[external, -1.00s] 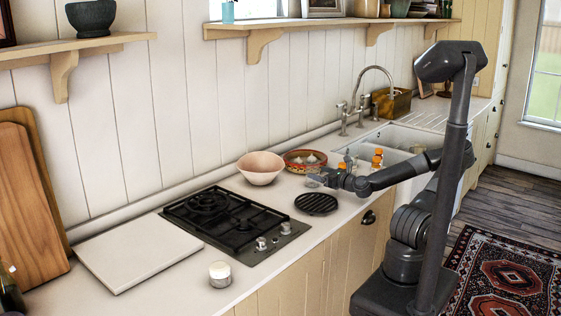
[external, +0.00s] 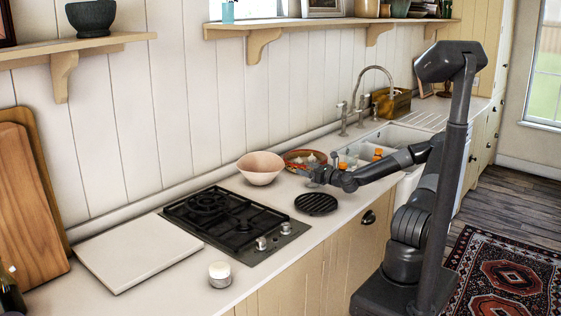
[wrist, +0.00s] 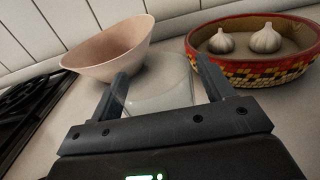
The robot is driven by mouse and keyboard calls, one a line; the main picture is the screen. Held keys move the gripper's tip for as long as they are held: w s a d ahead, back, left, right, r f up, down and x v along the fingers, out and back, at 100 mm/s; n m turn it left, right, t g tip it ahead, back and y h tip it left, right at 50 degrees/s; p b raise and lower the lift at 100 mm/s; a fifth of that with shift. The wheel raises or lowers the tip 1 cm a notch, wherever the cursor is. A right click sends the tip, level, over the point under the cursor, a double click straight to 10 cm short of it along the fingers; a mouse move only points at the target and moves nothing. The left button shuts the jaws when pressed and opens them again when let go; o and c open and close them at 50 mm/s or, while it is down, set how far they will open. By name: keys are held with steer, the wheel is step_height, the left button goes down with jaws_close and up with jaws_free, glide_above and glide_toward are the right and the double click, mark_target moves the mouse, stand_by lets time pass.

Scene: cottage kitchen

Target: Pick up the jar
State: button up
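A clear glass vessel (wrist: 160,90), which looks like the jar, stands on the counter in the wrist view, between the fingers of my gripper (wrist: 165,78). The fingers are apart, one on each side of the glass. I cannot tell whether either finger touches it. In the external view my gripper (external: 311,175) is low over the counter, in front of the patterned bowl; the glass is too small and faint there to make out clearly. A short jar-like pot with a white top (external: 219,274) stands at the front left of the counter.
A pink bowl (external: 260,168) and a red patterned bowl (wrist: 255,72) with garlic stand just behind. A black round trivet (external: 316,204) and gas hob (external: 235,225) lie near. Orange-capped bottles (external: 378,154) are by the sink (external: 405,137).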

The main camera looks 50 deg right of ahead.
steer(key=c, duration=1)
